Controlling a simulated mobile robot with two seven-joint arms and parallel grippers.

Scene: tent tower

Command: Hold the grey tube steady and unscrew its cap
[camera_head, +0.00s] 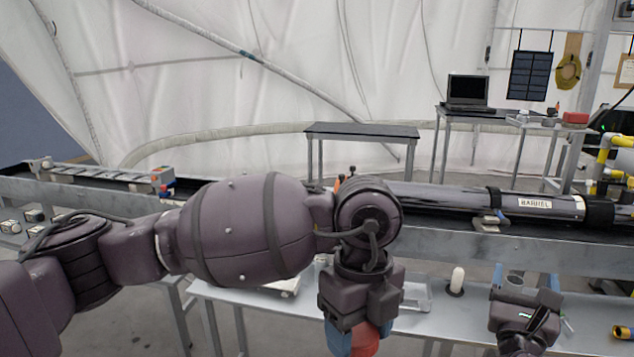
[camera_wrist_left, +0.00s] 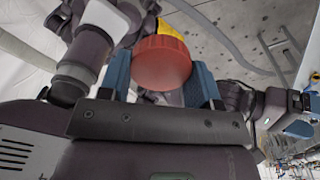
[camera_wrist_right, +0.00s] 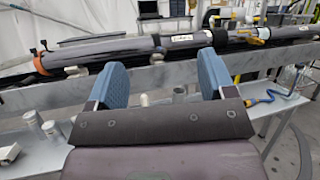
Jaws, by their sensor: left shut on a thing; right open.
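My left gripper (camera_head: 352,340) points down and is shut on a round red cap-like piece (camera_head: 364,341). In the left wrist view the red piece (camera_wrist_left: 162,62) sits between the two blue fingers; whether a tube is joined to it is hidden. My right gripper (camera_head: 525,280) is open and empty, in front of the bench. The right wrist view shows its blue fingers (camera_wrist_right: 162,85) wide apart with nothing between them. Short grey cylinders (camera_wrist_right: 50,130) stand on the bench at the left of that view. I cannot tell which is the grey tube.
A long dark tube labelled BARREL (camera_head: 450,197) lies along the rail behind my grippers. A white rounded peg (camera_head: 457,280) stands on the bench between them. A yellow-and-black piece (camera_head: 622,332) lies at the right. A laptop (camera_head: 466,91) sits on a far table.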

